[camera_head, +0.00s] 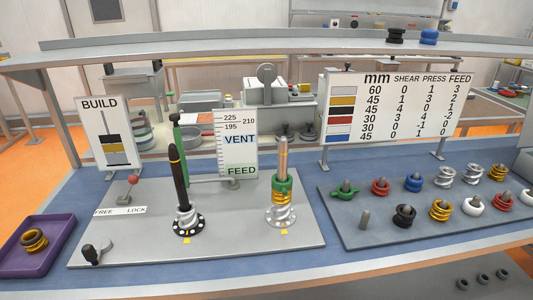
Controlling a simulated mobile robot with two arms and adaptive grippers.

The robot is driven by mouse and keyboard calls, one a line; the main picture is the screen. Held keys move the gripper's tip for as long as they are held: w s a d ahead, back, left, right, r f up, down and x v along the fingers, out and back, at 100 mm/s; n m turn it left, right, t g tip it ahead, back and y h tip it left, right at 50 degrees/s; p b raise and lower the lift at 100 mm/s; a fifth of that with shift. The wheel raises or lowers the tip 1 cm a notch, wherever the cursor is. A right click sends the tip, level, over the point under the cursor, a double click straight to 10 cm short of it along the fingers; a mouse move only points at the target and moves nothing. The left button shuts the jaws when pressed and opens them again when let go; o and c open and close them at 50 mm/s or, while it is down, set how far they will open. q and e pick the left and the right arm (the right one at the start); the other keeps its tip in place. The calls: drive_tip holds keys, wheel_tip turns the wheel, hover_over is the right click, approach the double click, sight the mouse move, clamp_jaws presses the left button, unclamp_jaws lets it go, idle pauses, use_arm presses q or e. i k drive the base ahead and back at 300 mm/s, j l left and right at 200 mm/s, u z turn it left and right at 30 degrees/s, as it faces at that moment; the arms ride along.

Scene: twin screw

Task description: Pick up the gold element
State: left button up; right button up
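Several gold elements show. One gold ring-like element (34,240) lies in the purple tray (62,230) at the far left. A gold coil (440,210) and another gold coil (497,172) stand on the grey parts board (385,232) at the right. Gold also shows below a green piece on the right shaft (282,160). The left shaft (175,165) is black, with a silver screw piece at its foot. Neither of my grippers is in view.
A grey base plate (130,245) carries both shafts, a red-knobbed lever (132,180) and a black knob. Red, blue, white, black, green and silver elements share the parts board. A BUILD sign (103,130), a VENT/FEED sign (240,130) and a number board (400,105) stand behind.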

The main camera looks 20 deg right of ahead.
sight(439, 214)
drive_tip(key=z, duration=1.85)
drive_tip(key=u, duration=0.35)
